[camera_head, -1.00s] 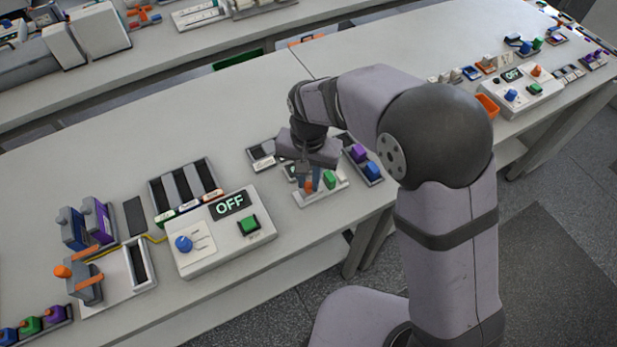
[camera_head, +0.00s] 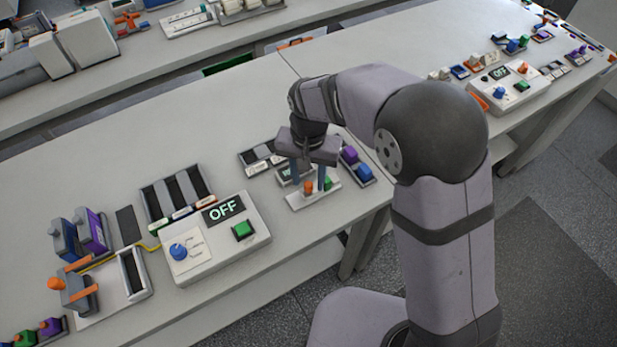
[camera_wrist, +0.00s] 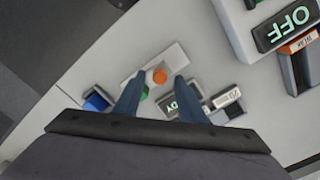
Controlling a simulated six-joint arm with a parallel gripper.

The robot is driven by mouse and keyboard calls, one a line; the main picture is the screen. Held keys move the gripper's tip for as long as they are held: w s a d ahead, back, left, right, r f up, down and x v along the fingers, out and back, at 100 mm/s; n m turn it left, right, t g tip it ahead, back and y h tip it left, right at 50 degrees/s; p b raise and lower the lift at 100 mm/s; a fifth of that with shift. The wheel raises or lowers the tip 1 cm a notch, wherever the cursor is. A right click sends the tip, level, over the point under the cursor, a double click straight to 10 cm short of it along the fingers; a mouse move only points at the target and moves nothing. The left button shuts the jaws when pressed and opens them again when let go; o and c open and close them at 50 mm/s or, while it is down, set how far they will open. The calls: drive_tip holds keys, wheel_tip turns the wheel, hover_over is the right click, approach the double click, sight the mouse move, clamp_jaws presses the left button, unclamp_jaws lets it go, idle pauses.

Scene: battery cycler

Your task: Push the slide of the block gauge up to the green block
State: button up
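The block gauge (camera_head: 301,201) is a pale flat base near the front edge of the bench, also in the wrist view (camera_wrist: 172,57). Its slide carries an orange knob (camera_head: 308,188), which shows clearly in the wrist view (camera_wrist: 160,76). The green block (camera_head: 328,183) stands just right of the knob; in the wrist view it is mostly hidden behind the left finger (camera_wrist: 144,94). My gripper (camera_head: 308,186) points down over the gauge, open, with a finger on either side of the knob. In the wrist view the fingertips (camera_wrist: 159,78) stand apart from the knob. I cannot tell their exact height.
A tray with purple and blue blocks (camera_head: 364,174) lies close on the right. A small display (camera_head: 284,176) is just behind the gauge. A control box reading OFF (camera_head: 212,250) stands to the left.

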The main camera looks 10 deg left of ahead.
sight(308, 183)
drive_tip(key=shift+r+b, duration=0.75)
drive_tip(key=shift+r, duration=2.7)
drive_tip(key=shift+n, duration=0.4)
drive_tip(key=s+f+n, duration=0.1)
drive_tip(key=f, duration=0.1)
drive_tip(key=s+d+f+n, duration=0.1)
drive_tip(key=f+n, duration=0.1)
drive_tip(key=s+d+f+n, duration=0.1)
drive_tip(key=f+n, duration=0.1)
drive_tip(key=shift+d, duration=0.25)
drive_tip(key=shift+n, duration=0.4)
drive_tip(key=s+d, duration=0.1)
drive_tip(key=d, duration=0.1)
drive_tip(key=s+d+f, duration=0.2)
drive_tip(key=s+d, duration=0.1)
drive_tip(key=shift+s+d+f, duration=0.1)
drive_tip(key=shift+d+f, duration=0.05)
drive_tip(key=shift+d, duration=0.2)
drive_tip(key=s+d+r+m, duration=0.1)
drive_tip(key=s+d+m, duration=0.1)
drive_tip(key=d, duration=0.7)
drive_tip(key=s+d+r+m, duration=0.1)
drive_tip(key=d+m, duration=0.3)
drive_tip(key=d, duration=0.5)
drive_tip(key=shift+s+d+r+m, duration=0.15)
drive_tip(key=shift+s+d+m, duration=0.15)
drive_tip(key=shift+s, duration=0.35)
